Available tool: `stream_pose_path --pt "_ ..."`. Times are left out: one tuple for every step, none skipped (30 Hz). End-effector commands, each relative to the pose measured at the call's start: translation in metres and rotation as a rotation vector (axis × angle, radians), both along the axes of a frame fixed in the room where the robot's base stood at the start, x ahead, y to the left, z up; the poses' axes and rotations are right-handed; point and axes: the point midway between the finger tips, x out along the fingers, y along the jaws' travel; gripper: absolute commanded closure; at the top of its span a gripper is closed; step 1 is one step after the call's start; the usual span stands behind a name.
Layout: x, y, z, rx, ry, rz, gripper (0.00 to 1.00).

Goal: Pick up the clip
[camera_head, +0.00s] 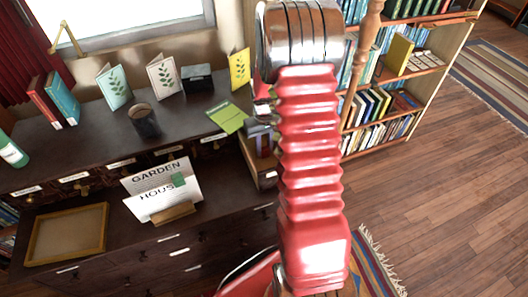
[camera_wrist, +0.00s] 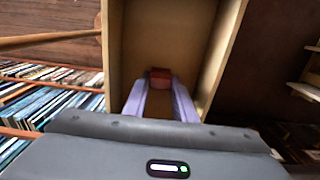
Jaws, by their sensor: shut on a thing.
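In the head view, my gripper (camera_head: 264,145) points down into the open wooden drawer (camera_head: 266,180) at the dark cabinet's right end. My red arm partly covers it, and the clip cannot be made out there.
A green card (camera_head: 227,118) lies at the cabinet's edge, close left of my gripper. A bookshelf (camera_head: 375,105) is on the right.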

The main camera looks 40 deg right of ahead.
Motion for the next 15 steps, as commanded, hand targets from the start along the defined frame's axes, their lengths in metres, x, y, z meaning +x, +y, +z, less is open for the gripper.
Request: stream_pose_path --pt "0.0 0.0 0.0 0.0 0.0 0.0 0.96" --pt "0.0 0.0 0.0 0.0 0.0 0.0 0.96" --pt "0.0 0.0 0.0 0.0 0.0 0.0 0.96" --pt "0.0 0.0 0.0 0.0 0.0 0.0 0.96" --pt "0.0 0.0 0.0 0.0 0.0 0.0 0.96" --pt "0.0 0.0 0.001 0.0 0.0 0.0 0.96" --pt "0.0 0.0 0.002 0.0 0.0 0.0 0.96" --pt "0.0 0.0 0.003 0.0 0.0 0.0 0.96" --pt "0.0 0.0 0.005 0.0 -0.001 0.0 0.96" --pt "0.0 0.0 0.007 0.0 -0.001 0.0 0.96" --pt "0.0 0.0 0.01 0.0 -0.001 0.0 0.96" --pt "0.001 0.0 0.014 -0.002 -0.003 0.0 0.96" --pt "0.001 0.0 0.018 -0.002 -0.004 0.0 0.96" --pt "0.001 0.0 0.022 -0.002 -0.003 0.0 0.96" --pt "0.001 0.0 0.028 -0.002 -0.003 0.0 0.96"
